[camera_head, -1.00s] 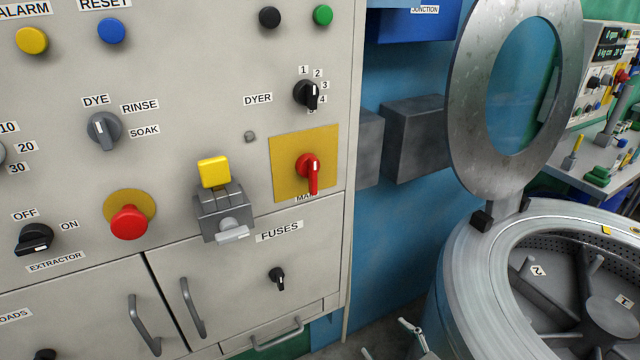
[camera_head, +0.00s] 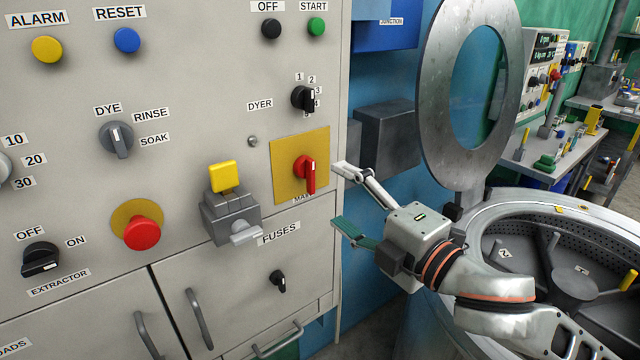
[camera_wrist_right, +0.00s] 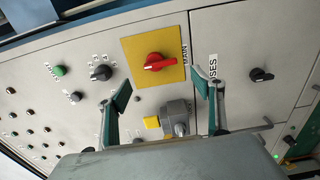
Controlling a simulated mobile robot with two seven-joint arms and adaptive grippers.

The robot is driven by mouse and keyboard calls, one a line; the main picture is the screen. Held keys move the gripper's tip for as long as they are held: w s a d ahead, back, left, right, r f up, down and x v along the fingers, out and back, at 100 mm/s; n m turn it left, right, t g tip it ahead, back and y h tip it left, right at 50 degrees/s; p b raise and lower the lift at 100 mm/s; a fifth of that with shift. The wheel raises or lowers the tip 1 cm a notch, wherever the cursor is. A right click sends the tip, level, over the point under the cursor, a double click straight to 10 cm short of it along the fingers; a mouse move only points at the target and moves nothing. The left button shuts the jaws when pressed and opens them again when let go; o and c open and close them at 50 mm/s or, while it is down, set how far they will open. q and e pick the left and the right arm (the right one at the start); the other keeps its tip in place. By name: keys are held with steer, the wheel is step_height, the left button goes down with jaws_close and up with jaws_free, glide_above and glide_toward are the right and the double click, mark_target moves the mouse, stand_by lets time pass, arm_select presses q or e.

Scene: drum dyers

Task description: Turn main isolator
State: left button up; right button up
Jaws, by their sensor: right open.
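The main isolator is a red rotary handle (camera_head: 308,174) on a yellow plate (camera_head: 284,162) at the panel's right side. Its handle hangs pointing down in the head view. In the right wrist view the red handle (camera_wrist_right: 158,62) lies beyond and between the fingertips, on its yellow plate (camera_wrist_right: 134,48). My right gripper (camera_head: 341,198) is open and empty, just right of the isolator, apart from the handle. Its two fingers also show in the right wrist view (camera_wrist_right: 163,92). My left gripper is not in view.
A grey interlock box with a yellow block (camera_head: 224,177) sits left of the isolator, near a red push button (camera_head: 142,232). The black dyer selector (camera_head: 303,98) is above. A fuses knob (camera_head: 278,281) is below. The open drum (camera_head: 540,215) stands at the right.

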mark_target(313, 178)
steer(key=x, duration=0.7)
steer(key=shift+w+a+p, duration=0.15)
steer(key=shift+w+p, duration=0.1)
steer(key=shift+p, duration=0.05)
steer(key=c, duration=1.1)
